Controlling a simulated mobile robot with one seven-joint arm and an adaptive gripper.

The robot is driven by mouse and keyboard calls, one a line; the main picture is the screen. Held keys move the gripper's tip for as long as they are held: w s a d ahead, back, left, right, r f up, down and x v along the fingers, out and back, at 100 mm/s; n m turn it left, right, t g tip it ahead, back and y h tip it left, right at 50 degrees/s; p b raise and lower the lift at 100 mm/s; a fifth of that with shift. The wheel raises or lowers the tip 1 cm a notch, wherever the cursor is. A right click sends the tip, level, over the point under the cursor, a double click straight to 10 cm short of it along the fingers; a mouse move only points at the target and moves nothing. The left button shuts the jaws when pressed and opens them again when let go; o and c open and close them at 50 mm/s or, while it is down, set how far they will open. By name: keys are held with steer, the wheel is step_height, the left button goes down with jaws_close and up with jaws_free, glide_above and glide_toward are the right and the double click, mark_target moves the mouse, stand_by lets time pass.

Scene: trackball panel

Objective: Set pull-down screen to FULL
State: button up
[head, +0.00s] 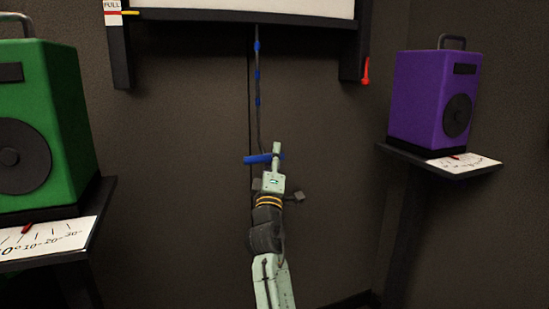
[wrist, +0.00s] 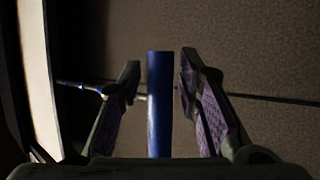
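The pull-down screen (head: 245,7) is a white sheet with a dark bottom bar (head: 230,17) at the top of the head view. A cord with blue bands (head: 257,75) hangs from the bar to a blue handle (head: 260,158). My gripper (head: 277,150) is at the handle. In the wrist view, the blue handle (wrist: 159,105) lies between the fingers of my gripper (wrist: 160,72), with gaps on both sides.
A green speaker (head: 60,110) stands on a left shelf with an angle scale (head: 50,238). A purple speaker (head: 420,95) stands on a right shelf with another scale (head: 463,163). A red lever (head: 366,72) is on the right post. The wall between is clear.

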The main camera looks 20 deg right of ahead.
steer(key=shift+o, duration=0.4)
steer(key=v, duration=1.2)
